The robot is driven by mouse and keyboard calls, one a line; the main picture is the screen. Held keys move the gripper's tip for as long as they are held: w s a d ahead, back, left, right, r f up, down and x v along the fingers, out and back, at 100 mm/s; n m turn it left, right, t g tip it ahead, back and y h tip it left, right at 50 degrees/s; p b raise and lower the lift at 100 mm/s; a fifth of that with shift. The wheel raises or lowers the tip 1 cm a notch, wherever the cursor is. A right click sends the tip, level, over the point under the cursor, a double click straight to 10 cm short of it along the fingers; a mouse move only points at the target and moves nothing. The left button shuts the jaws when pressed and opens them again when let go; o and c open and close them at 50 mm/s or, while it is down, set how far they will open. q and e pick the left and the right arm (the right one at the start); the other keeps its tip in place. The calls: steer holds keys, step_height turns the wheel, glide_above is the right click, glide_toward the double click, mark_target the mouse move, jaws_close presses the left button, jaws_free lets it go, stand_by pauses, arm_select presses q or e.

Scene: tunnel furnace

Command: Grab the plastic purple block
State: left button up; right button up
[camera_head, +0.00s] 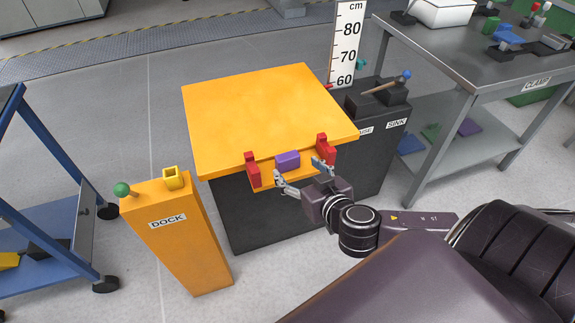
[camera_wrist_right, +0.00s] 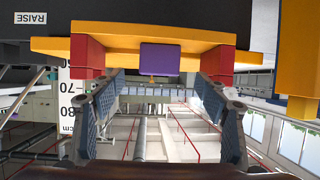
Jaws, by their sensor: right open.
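The purple block (camera_head: 288,160) sits on a small orange ledge at the front edge of the orange tabletop (camera_head: 262,105), between two red blocks (camera_head: 252,170) (camera_head: 323,148). In the right wrist view the purple block (camera_wrist_right: 160,58) is ahead, between the open fingers' lines. My right gripper (camera_head: 301,172) is open and empty just in front of the ledge, one finger toward each side of the purple block. A gap to the block shows in the wrist view (camera_wrist_right: 158,78). My left gripper is not in view.
Red blocks (camera_wrist_right: 88,55) (camera_wrist_right: 217,62) flank the purple block closely. An orange DOCK post (camera_head: 178,235) stands at left with a green ball and yellow cup. A dark cabinet (camera_head: 380,130) and ruler (camera_head: 347,45) stand behind at right, beside a metal table (camera_head: 480,65).

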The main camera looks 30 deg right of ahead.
mark_target(290, 160)
steer(key=shift+x, duration=1.65)
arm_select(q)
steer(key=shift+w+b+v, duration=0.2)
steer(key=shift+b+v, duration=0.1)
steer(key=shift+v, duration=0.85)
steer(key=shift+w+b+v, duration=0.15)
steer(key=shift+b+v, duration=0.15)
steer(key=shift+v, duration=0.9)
arm_select(e)
steer(key=shift+x, duration=2.05)
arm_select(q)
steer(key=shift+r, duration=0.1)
arm_select(e)
steer(key=shift+r, duration=0.15)
steer(key=shift+c, duration=0.2)
steer(key=c, duration=1.2)
steer(key=shift+r, duration=0.15)
steer(key=shift+c, duration=0.2)
